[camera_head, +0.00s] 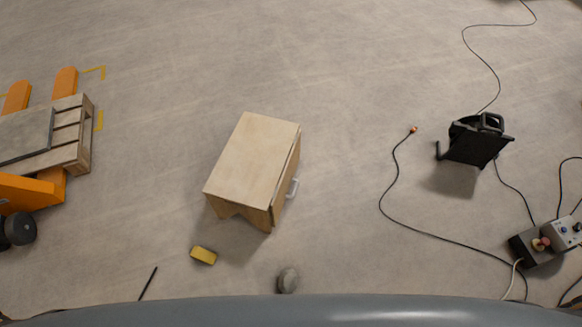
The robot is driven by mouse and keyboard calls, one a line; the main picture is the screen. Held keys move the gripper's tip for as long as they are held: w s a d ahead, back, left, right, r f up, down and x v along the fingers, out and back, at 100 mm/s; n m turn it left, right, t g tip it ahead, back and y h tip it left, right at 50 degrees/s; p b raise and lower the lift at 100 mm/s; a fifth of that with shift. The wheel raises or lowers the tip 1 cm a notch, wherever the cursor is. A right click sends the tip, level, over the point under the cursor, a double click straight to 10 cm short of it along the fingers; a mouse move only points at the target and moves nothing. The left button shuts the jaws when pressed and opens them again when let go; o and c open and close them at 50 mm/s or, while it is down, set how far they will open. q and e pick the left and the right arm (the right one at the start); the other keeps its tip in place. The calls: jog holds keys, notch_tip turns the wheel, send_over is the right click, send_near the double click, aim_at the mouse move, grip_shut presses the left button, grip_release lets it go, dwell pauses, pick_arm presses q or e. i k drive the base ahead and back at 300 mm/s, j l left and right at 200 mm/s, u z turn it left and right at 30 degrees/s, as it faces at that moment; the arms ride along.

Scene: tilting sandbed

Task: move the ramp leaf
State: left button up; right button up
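A pale wooden block-like stand (253,160) is on the floor left of the middle, with a flat top and a notch low on its near face. A thin wooden panel (287,178), which looks like the ramp leaf, hangs steeply against its right side. A light grey handle (293,188) sticks out to the right from this panel. The panel is seen nearly edge-on, so its full face and any hinge are hidden. Neither of my grippers is in view.
A yellow block (203,255), a dark thin rod (148,283) and a grey round object (288,280) lie nearby. An orange pallet truck (30,190) carries a pallet (84,150) at left. A black device (478,140), cables and control boxes (535,248) are at right.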

aim_at(279, 196)
jog(key=i+l+u, duration=0.1)
jog(key=l, duration=0.2)
jog(key=z, duration=0.35)
jog(key=i+l+z, duration=0.35)
jog(key=l, duration=0.25)
jog(key=i+l+z, duration=0.35)
jog(key=l, duration=0.15)
jog(key=i+l+u, duration=0.15)
jog(key=i+u, duration=0.15)
jog(key=i+l+u, duration=0.3)
jog(key=i, duration=0.15)
jog(key=i+u, duration=0.15)
jog(key=u, duration=0.3)
jog(key=i+u, duration=0.15)
jog(key=u, duration=0.35)
jog(key=i+l+u, duration=0.1)
jog(key=u, duration=0.35)
jog(key=i+l+u, duration=0.15)
jog(key=u, duration=0.3)
